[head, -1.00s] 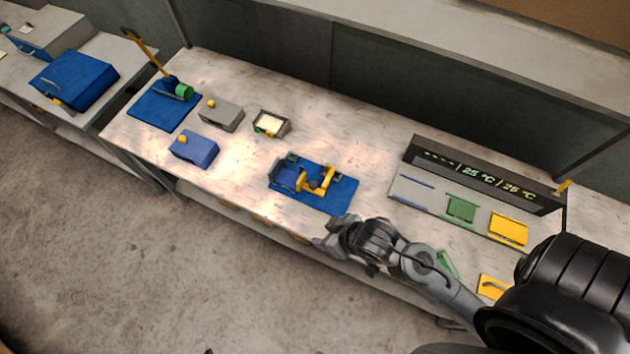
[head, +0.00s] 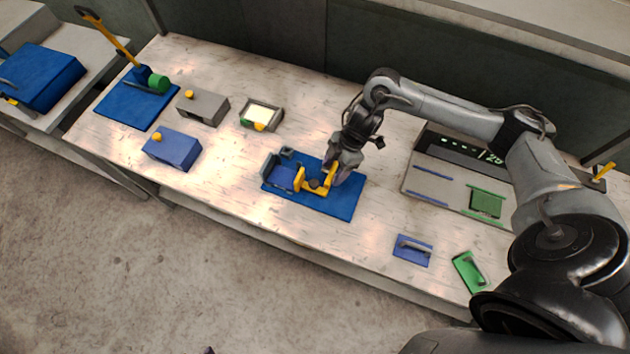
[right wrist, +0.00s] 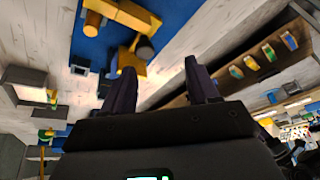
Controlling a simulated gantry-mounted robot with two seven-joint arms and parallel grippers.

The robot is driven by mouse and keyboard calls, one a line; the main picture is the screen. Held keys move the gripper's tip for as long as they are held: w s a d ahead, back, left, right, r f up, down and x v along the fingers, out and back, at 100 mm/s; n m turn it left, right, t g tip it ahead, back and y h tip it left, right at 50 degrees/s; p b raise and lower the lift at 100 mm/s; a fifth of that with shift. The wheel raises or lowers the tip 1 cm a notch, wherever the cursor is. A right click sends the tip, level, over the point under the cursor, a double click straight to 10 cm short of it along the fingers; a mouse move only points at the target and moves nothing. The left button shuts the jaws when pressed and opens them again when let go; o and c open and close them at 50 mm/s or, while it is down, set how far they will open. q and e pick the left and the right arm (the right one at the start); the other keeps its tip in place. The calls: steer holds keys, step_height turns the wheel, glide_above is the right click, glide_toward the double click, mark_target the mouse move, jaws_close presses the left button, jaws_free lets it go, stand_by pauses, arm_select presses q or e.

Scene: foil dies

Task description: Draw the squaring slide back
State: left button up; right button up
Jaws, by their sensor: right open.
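The squaring fixture has a blue base plate (head: 338,205) with a grey-and-blue block at its left end. The yellow squaring slide (head: 300,180) sits on the plate, with a dark knob near its middle and a yellow upright at its right end. My right gripper (head: 340,172) is over the right part of the fixture, close to that upright; its fingertips partly hide it. In the right wrist view the fingers (right wrist: 160,78) are apart with nothing between them, and the yellow slide (right wrist: 122,14) lies beyond them, upper left. I cannot tell whether they touch. My left gripper is out of view.
A grey block (head: 203,108), a blue block (head: 172,149) and a small tray (head: 262,116) stand left of the fixture. A blue press plate (head: 125,108) with a raised lever is farther left. Blue (head: 412,250) and green (head: 468,270) handled plates lie front right.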

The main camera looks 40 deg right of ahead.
mark_target(314, 183)
steer(key=shift+t, duration=0.4)
steer(key=x, duration=0.3)
steer(key=w+x, duration=0.1)
steer(key=x, duration=0.2)
steer(key=w+x, duration=0.1)
steer(key=x, duration=0.2)
steer(key=shift+w, duration=0.2)
jaws_close()
